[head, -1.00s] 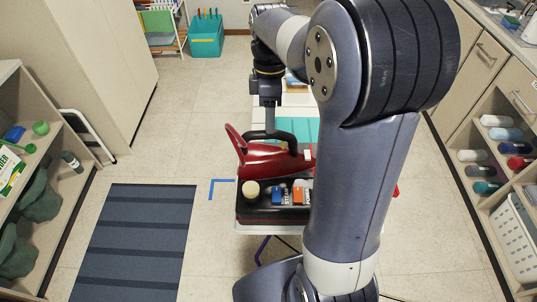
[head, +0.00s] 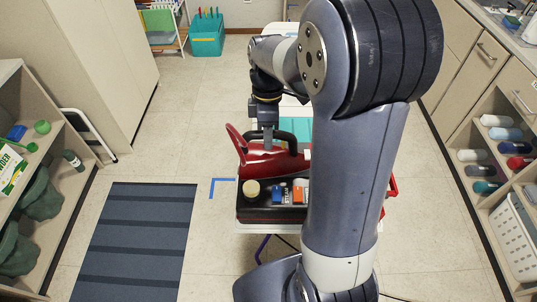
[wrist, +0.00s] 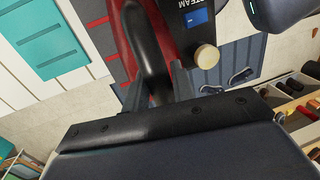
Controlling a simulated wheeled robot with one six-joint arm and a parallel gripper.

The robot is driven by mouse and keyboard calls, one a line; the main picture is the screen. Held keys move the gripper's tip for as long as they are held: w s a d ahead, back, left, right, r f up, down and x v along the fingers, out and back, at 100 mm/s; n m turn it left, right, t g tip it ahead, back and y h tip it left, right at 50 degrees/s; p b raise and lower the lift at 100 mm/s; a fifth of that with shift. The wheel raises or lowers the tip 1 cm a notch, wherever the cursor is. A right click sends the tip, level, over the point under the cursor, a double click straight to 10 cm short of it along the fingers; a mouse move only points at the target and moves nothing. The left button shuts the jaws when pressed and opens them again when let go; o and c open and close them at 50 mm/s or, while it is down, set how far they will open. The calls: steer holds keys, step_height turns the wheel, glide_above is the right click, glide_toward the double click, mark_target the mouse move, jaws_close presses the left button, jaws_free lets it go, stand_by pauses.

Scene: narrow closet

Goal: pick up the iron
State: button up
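The red iron (head: 268,163) with a black handle rests on a black base (head: 262,208) on the table. In the wrist view its dark handle (wrist: 148,45) runs down between the two grey fingers of my gripper (wrist: 158,88). In the head view my gripper (head: 268,135) points down at the handle from above. The fingers lie one on each side of the handle and close to it. I cannot tell whether they press on it. The iron is not visibly lifted. My arm hides part of the right side of the base and table.
A cream knob (head: 251,188) and a blue and an orange item (head: 299,192) sit on the base by the iron. Teal material (head: 297,127) lies behind. Shelves stand left (head: 38,140) and right (head: 495,160). A blue-grey mat (head: 137,240) lies on open floor.

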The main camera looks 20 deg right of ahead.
jaws_close()
steer(key=shift+r, duration=0.1)
step_height(320, 180, up, 10)
stand_by(0.6)
steer(key=shift+a, duration=0.1)
